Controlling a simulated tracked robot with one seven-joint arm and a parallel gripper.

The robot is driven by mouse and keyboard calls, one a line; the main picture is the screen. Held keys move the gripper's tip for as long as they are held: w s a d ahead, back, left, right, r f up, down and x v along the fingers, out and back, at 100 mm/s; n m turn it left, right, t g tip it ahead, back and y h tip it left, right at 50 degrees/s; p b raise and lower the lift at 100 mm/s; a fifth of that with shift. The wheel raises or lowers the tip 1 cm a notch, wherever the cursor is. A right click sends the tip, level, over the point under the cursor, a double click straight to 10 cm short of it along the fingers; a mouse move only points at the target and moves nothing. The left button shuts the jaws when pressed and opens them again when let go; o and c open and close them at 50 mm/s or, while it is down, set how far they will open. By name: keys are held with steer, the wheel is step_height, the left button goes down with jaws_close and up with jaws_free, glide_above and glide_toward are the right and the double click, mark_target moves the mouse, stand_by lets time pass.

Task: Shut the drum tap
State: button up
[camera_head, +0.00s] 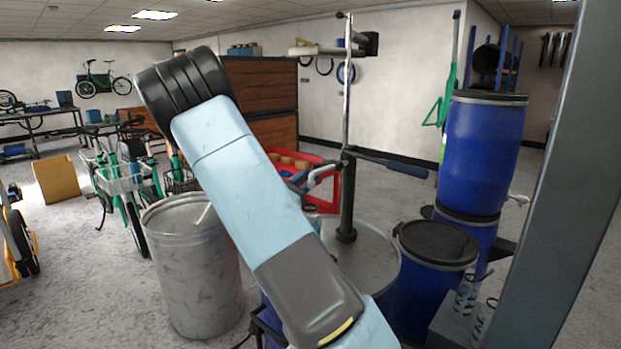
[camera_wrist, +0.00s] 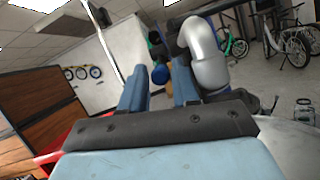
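A grey-topped drum (camera_head: 372,262) stands in the middle of the head view, partly hidden by my arm. An upright pump post with a dark-gripped lever (camera_head: 395,167) rises from it. A silver bent spout (camera_head: 322,174) sticks out beside the post. In the wrist view a thick silver bent pipe (camera_wrist: 207,55) is close to the right finger; whether they touch, I cannot tell. My gripper (camera_wrist: 158,82) is open, its two blue fingers apart with nothing clearly between them. A small pale tap (camera_head: 517,200) shows beside the blue drums at the right. I cannot tell any tap handle's position.
A grey metal drum (camera_head: 193,265) stands left of my arm. Stacked blue drums (camera_head: 484,150) and a black-lidded blue drum (camera_head: 437,245) stand at the right. A red crate (camera_head: 347,190) is behind the pump. Bicycles (camera_head: 125,180) stand at the left, with open floor around them.

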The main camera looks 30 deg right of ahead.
steer(key=shift+w+d+r, duration=0.15)
steer(key=shift+d+r, duration=0.05)
steer(key=shift+d, duration=0.35)
steer(key=shift+c, duration=0.3)
jaws_close()
